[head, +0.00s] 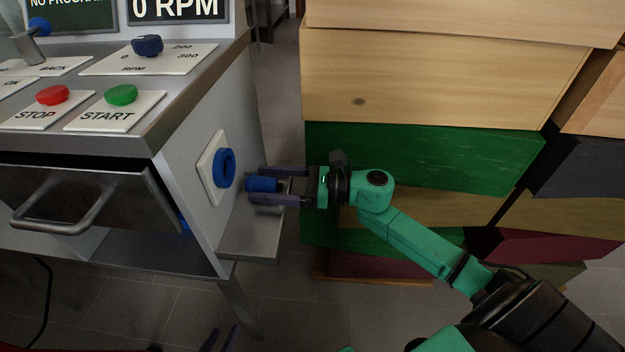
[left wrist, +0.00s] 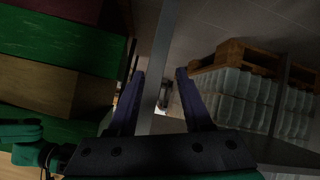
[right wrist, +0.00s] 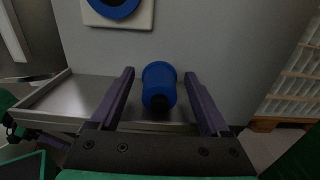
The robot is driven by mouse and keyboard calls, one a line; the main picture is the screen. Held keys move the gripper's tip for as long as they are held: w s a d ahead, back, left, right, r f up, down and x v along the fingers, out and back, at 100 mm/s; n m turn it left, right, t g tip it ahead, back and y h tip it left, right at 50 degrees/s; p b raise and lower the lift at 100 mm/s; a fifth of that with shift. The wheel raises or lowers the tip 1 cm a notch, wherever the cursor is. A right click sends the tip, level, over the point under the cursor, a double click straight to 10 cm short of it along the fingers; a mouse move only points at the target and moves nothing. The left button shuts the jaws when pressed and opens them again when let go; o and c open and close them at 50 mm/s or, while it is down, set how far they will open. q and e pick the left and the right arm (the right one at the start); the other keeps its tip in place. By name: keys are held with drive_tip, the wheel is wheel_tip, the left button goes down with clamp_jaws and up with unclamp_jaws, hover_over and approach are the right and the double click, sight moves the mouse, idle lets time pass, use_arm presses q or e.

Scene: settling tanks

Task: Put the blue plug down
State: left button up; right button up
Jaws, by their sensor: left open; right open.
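The blue plug (head: 263,185) is at the small metal side shelf (head: 250,246) under the wall socket. It also shows in the right wrist view (right wrist: 159,84), between my right gripper's fingers with a gap on each side. My right gripper (head: 279,186) is open around the plug; the head view shows one finger on either side of it. Whether the plug's underside rests on the shelf is hard to tell. The blue ring socket (head: 224,168) on its white plate is empty and just left of the plug. My left gripper (head: 220,340) is open and empty, low at the bottom edge.
The control bench (head: 120,118) has a red stop button, a green start button and a drawer with a handle (head: 62,212). Stacked wooden and green boxes (head: 420,150) stand close behind my right arm. A pallet of wrapped bottles (left wrist: 255,95) shows in the left wrist view.

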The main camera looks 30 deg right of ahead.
drive_tip(key=shift+r, duration=0.4)
drive_tip(key=p+v, duration=0.1)
drive_tip(key=v, duration=1.1)
drive_tip(key=w+f+m+t+h, duration=0.25)
drive_tip(key=f+m+h, duration=0.3)
drive_tip(key=m, duration=0.95)
drive_tip(key=w+f+m+t+h, duration=0.1)
drive_tip(key=f+m+t+h, duration=0.5)
drive_tip(key=m, duration=0.9)
use_arm(q)
drive_tip(key=a+g, duration=0.1)
drive_tip(key=a+r+g+y, duration=0.1)
drive_tip(key=shift+s+a+r, duration=0.1)
drive_tip(key=shift+a, duration=0.3)
use_arm(e)
drive_tip(key=s+a+f+m+g+y, duration=0.1)
drive_tip(key=s+a+f+m+g, duration=0.9)
drive_tip(key=s+a+f+m, duration=0.2)
drive_tip(key=f+m, duration=0.1)
drive_tip(key=m, duration=0.1)
drive_tip(key=shift+a+f+m+g, duration=0.25)
drive_tip(key=shift+f+m+g, duration=0.05)
drive_tip(key=shift+m+g, duration=0.1)
drive_tip(key=shift+d, duration=0.1)
